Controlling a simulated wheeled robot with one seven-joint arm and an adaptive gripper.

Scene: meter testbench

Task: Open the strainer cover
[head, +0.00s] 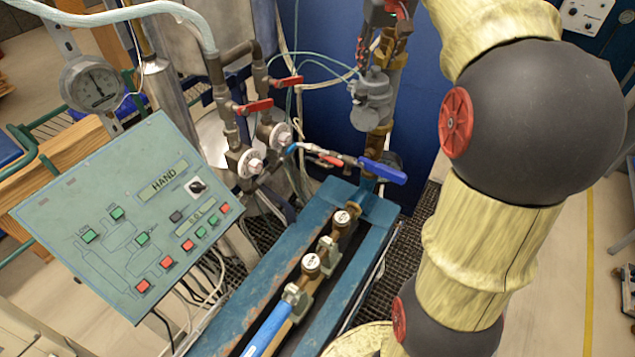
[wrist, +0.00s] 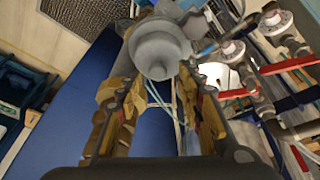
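The strainer is a grey metal body (head: 372,100) on the vertical brass-coloured pipe at the upper middle of the head view. Its rounded grey cover (wrist: 160,50) shows at the top centre of the wrist view, facing the camera. My gripper (head: 377,57) comes down from the top edge of the head view, just above the strainer. In the wrist view my gripper (wrist: 161,85) is open, with one brownish finger on each side. The cover lies ahead, between the fingertips. A gap shows inside the fingers; whether either one touches the cover I cannot tell.
Red-handled valves (head: 253,106) stand left of the strainer. A blue lever (head: 383,170) sits just below it. A green control panel (head: 130,215) is at the left, and a blue bench frame (head: 225,320) runs below. A blue panel (head: 315,75) stands behind.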

